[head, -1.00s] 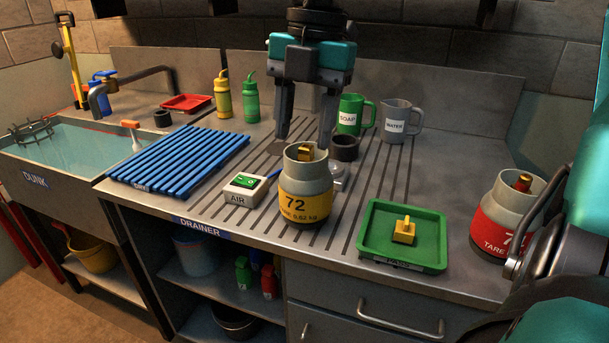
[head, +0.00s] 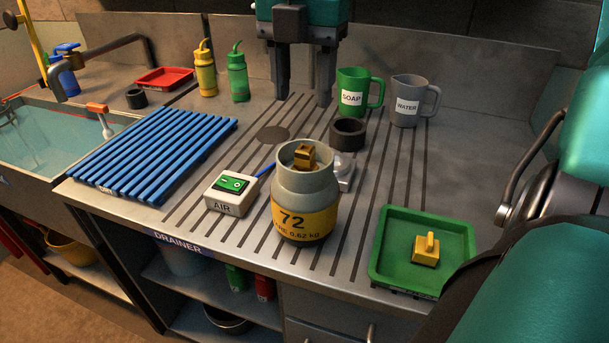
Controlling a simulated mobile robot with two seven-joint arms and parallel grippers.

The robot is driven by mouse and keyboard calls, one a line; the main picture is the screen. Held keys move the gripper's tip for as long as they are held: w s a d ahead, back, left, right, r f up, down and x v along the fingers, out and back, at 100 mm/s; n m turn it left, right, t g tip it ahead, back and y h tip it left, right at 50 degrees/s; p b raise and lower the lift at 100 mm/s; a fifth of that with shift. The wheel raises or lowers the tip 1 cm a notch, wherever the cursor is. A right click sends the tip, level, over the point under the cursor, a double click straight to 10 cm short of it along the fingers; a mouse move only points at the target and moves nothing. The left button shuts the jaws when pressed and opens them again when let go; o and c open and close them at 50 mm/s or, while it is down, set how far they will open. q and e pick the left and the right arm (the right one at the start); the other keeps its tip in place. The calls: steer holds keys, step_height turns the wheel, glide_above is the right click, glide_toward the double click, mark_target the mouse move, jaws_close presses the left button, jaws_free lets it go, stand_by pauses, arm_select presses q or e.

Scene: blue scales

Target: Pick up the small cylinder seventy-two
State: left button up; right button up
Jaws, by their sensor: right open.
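The small cylinder seventy-two (head: 303,208) stands upright near the front middle of the steel drainer. It is grey with a yellow band reading 72 and a brass valve (head: 305,156) in its collar. My right gripper (head: 304,98) is open and empty, fingers pointing down. In the head view it is above and behind the cylinder, apart from it. My left gripper is not in view.
A white AIR box (head: 231,193) with a green switch stands left of the cylinder. A black ring (head: 348,134), SOAP jug (head: 352,93) and WATER jug (head: 405,103) stand behind. A blue rack (head: 155,155) lies left.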

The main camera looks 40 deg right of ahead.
mark_target(305, 147)
step_height(305, 147, down, 11)
steer(key=shift+s+d+r, duration=0.1)
steer(key=shift+s+r, duration=0.05)
steer(key=shift+r, duration=0.05)
stand_by(0.3)
steer(key=shift+c, duration=0.3)
jaws_close()
steer(key=shift+r, duration=0.1)
stand_by(0.9)
